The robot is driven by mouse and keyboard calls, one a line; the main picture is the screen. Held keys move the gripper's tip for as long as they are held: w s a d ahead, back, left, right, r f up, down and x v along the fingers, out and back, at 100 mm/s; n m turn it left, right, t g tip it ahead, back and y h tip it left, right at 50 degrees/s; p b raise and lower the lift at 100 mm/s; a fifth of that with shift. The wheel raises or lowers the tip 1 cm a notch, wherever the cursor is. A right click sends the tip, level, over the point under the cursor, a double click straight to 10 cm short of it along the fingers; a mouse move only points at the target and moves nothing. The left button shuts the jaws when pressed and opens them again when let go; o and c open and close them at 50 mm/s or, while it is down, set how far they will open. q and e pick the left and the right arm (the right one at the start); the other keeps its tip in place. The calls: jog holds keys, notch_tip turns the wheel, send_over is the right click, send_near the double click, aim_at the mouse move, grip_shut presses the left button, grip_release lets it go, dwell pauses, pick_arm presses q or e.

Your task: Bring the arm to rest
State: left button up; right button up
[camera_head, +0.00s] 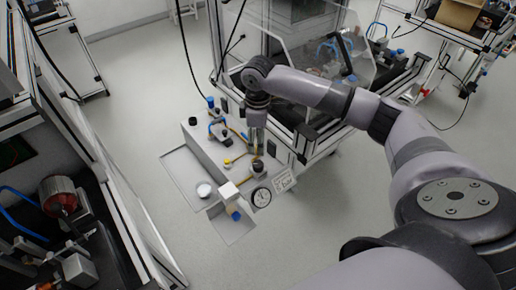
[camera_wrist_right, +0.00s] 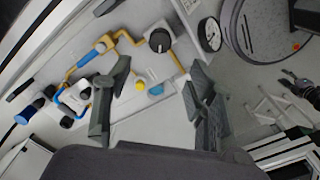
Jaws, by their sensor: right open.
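My right arm (camera_head: 330,95) comes in from the right of the head view. Its forearm reaches left and its wrist bends downward over a grey test panel (camera_head: 203,150). My right gripper (camera_head: 257,140) points down at the panel and looks small and partly hidden by the wrist there. In the right wrist view, the two dark fingers of the right gripper (camera_wrist_right: 158,75) are spread apart with nothing between them. Panel fittings lie beyond the fingers. I cannot tell the exact height above the panel. My left gripper is in neither view.
A framed machine (camera_head: 330,60) stands behind the arm. A bench with a red motor (camera_head: 58,194) is at left. Open floor (camera_head: 135,85) lies between.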

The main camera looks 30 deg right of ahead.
jog(key=shift+r, duration=0.5)
